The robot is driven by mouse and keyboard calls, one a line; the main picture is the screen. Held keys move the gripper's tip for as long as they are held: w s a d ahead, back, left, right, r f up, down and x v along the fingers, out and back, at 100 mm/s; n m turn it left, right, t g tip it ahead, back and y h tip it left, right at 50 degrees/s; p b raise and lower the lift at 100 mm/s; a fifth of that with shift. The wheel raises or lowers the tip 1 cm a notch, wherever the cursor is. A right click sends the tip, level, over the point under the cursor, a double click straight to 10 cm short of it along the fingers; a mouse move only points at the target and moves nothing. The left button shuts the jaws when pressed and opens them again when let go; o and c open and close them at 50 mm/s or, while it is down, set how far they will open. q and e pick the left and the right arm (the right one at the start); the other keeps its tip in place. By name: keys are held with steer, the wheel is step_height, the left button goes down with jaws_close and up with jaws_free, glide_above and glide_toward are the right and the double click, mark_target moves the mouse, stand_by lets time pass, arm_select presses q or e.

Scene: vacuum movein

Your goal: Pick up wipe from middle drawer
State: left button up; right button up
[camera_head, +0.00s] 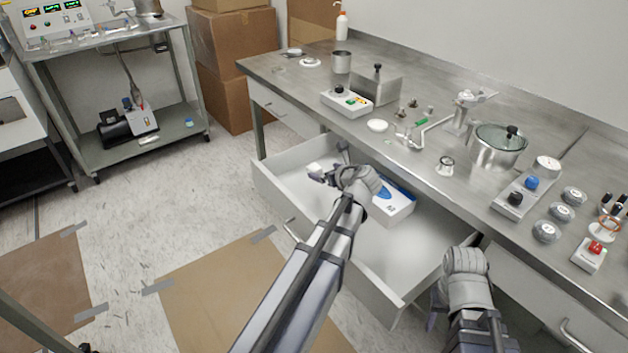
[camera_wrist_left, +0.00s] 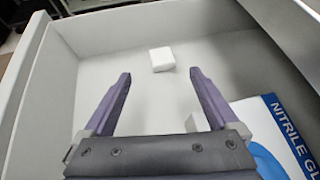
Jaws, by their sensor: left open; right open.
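The middle drawer (camera_head: 410,250) is pulled out, and its pale interior shows. A small white folded block, seemingly the wipe (camera_wrist_left: 162,59), lies on the drawer floor in the left wrist view; in the head view a white patch (camera_head: 315,168) shows at the left fingertips. My left gripper (camera_head: 332,163) is over the drawer, open and empty. In the wrist view its fingers (camera_wrist_left: 160,88) point toward the wipe, which lies beyond the tips, between their lines. My right gripper (camera_head: 437,292) is open by the drawer's right side, its fingers partly hidden by the wrist.
A blue-and-white nitrile glove box (camera_head: 395,205) lies in the drawer beside my left gripper. Another small white block (camera_wrist_left: 193,122) is partly hidden behind the gripper. The steel counter (camera_head: 400,165) above holds a pot (camera_head: 497,148) and several instruments. The drawer's right part is bare.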

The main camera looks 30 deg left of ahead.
mark_target(314, 168)
arm_select(q)
steer(key=shift+w+a+m, duration=0.2)
steer(key=shift+a+m, duration=0.2)
steer(key=shift+a, duration=0.05)
steer(key=shift+f+b+x, duration=0.2)
steer(key=shift+b+x, duration=1.95)
steer(key=shift+x, duration=1.75)
steer(key=shift+d, duration=0.2)
jaws_close()
